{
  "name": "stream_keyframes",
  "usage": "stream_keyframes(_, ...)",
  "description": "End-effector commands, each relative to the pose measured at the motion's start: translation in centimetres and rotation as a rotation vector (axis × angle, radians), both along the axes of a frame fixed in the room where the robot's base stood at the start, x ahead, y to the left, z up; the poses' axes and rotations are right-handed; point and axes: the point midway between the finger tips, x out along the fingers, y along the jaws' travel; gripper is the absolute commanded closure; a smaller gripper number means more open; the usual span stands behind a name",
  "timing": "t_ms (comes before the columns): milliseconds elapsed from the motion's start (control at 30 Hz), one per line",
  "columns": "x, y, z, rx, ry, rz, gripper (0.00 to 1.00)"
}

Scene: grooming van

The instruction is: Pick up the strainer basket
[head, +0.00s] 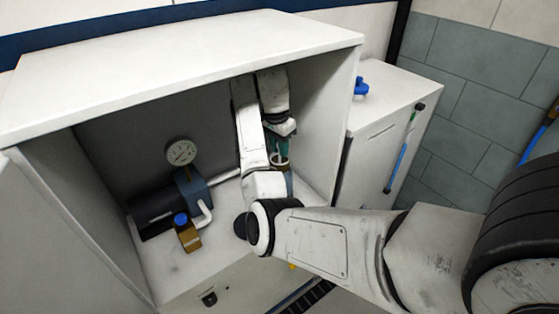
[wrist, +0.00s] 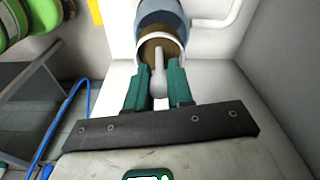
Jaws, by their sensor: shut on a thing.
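My gripper (wrist: 158,72) has two green fingers, shut on the pale grey stem of what looks like the strainer basket (wrist: 158,84). The stem runs up between the fingers into the white-rimmed mouth of a blue-grey housing (wrist: 162,17). Brown shows inside that mouth; I cannot tell whether it is basket or housing. In the head view my gripper (head: 282,138) points down over the housing's white rim (head: 280,160), inside the open cabinet at its right side. My arm hides part of the housing, and the basket cannot be made out there.
The cabinet (head: 190,60) has a roof and side walls around my arm. Left of the housing are a dark pump (head: 160,208), a round gauge (head: 181,152) and an amber bottle with a blue cap (head: 188,236).

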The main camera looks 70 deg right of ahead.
Motion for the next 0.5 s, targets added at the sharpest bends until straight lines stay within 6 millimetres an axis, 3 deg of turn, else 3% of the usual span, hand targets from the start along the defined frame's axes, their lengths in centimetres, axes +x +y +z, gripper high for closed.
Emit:
stream_keyframes(33,-1.0,0.6,-0.6,0.002,0.005,-0.002,1.0)
stream_keyframes(500,-9.9,6.2,0.0,0.0,0.006,0.0,1.0)
